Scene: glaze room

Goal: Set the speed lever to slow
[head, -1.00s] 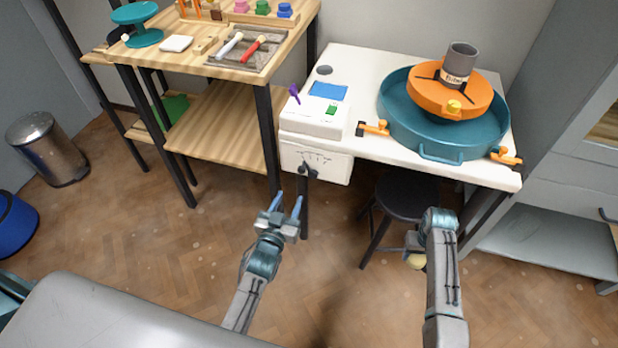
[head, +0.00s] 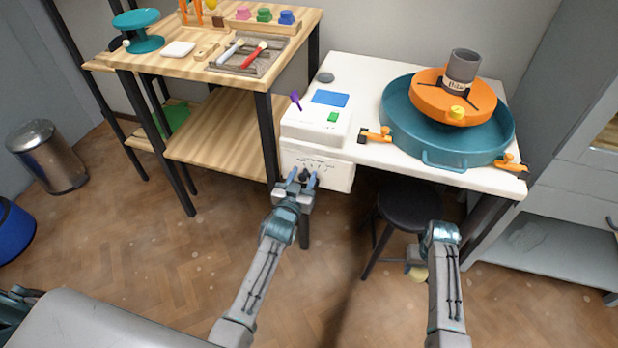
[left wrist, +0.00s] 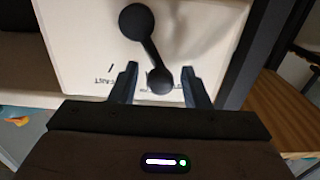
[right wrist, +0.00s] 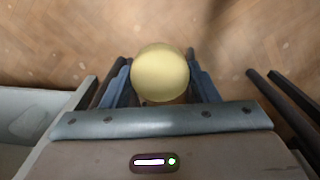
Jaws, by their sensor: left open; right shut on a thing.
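The speed lever (head: 304,175) is black and sits on the white front panel (head: 331,175) under the wheel table. In the left wrist view its round knob (left wrist: 160,80) lies between my left fingertips, and its arm runs up to a round hub (left wrist: 137,21). My left gripper (head: 302,182) is open around the knob; I cannot tell if a finger touches it. Upside-down lettering (left wrist: 103,82) shows by the left finger, partly hidden. My right gripper (right wrist: 160,88) is shut on a pale yellow round thing (right wrist: 160,72), away from the panel.
The teal basin (head: 445,155) with an orange wheel head (head: 430,103) stands on the white table above. A dark stool (head: 410,207) is under it, behind my right arm. A wooden shelf table (head: 215,165) stands to the left. Open floor lies in front.

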